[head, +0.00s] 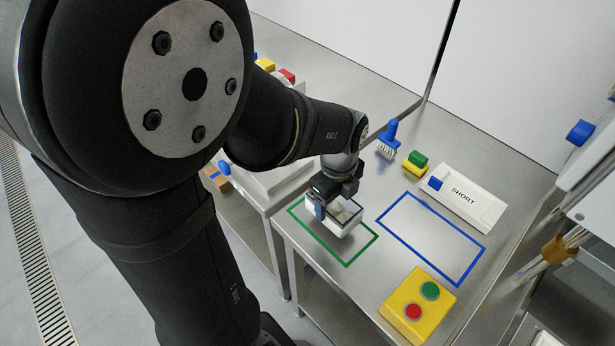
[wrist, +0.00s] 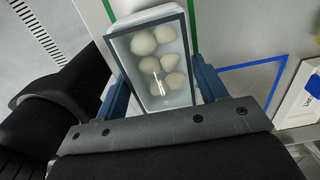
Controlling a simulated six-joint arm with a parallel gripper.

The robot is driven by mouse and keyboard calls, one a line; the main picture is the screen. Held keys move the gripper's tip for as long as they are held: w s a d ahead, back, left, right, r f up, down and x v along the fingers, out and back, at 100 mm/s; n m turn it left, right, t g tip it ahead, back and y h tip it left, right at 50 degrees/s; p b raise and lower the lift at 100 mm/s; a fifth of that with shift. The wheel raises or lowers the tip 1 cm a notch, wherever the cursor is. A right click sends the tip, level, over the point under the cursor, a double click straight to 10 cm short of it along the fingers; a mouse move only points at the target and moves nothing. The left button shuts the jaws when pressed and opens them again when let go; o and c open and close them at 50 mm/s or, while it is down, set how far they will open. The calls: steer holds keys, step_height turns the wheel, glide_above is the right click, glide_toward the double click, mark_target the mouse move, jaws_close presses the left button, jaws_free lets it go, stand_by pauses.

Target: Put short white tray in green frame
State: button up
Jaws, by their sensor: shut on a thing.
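A short white tray (head: 343,224) with a dark rim holds several pale round pasta pieces; it also shows in the wrist view (wrist: 184,98). My gripper (head: 328,208) is shut on the tray, with one blue finger on each side of it in the wrist view (wrist: 160,90). The tray is over the green frame (head: 350,262), which is marked on the steel table. In the head view the tray covers part of the frame's middle and far side. I cannot tell whether the tray touches the table.
A blue frame (head: 464,277) lies empty to the right. Behind it are a white "SHORT" sign (head: 470,199), a green and yellow block (head: 415,163) and a blue brush (head: 388,138). A yellow box (head: 402,312) with green and red buttons stands at the front.

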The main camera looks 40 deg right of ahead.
mark_target(334, 204)
steer(key=shift+f, duration=1.95)
steer(key=shift+f, duration=0.1)
steer(key=o, duration=1.2)
step_height(334, 204, up, 12)
steer(key=shift+r, duration=0.15)
